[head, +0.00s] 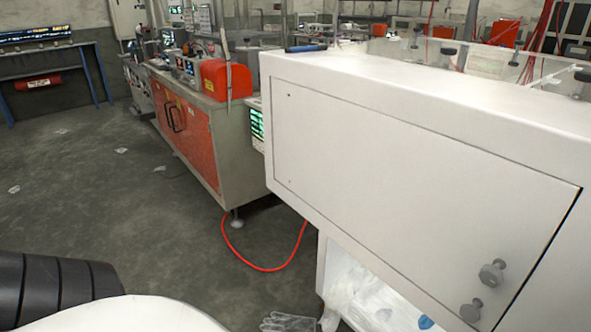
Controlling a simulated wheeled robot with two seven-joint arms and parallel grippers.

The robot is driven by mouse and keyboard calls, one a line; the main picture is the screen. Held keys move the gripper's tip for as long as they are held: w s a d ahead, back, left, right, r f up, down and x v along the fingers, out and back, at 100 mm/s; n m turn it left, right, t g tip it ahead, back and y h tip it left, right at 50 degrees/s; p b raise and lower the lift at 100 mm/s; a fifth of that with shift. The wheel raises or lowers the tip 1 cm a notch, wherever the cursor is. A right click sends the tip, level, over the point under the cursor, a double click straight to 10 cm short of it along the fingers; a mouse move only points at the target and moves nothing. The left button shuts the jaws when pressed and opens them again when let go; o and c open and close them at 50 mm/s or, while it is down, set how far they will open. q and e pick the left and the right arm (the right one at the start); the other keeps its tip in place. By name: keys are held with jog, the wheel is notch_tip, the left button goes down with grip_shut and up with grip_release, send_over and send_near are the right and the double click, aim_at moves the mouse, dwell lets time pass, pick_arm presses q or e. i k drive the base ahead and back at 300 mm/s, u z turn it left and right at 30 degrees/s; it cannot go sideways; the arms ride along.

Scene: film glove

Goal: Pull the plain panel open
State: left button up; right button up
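The plain panel (400,180) is a flat white door set in the front of a white machine housing on the right. A thin seam runs around it, and a darker gap shows along its right edge. It looks shut or nearly shut. Two grey knobs, an upper one (491,272) and a lower one (471,311), stand out near its lower right corner. Neither of my grippers is in view. Part of my own body shows at the bottom left, away from the panel.
Below the housing is an open space with clear plastic bags (365,295). A clear glove (288,322) lies on the floor. A red hose (262,268) loops by a bench with orange doors (185,135). The floor at left is mostly clear.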

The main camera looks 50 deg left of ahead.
aim_at(437, 208)
jog(key=z, duration=0.3)
jog(key=k, duration=0.75)
jog(key=u, duration=1.4)
jog(key=i, duration=0.5)
jog(key=z, duration=0.05)
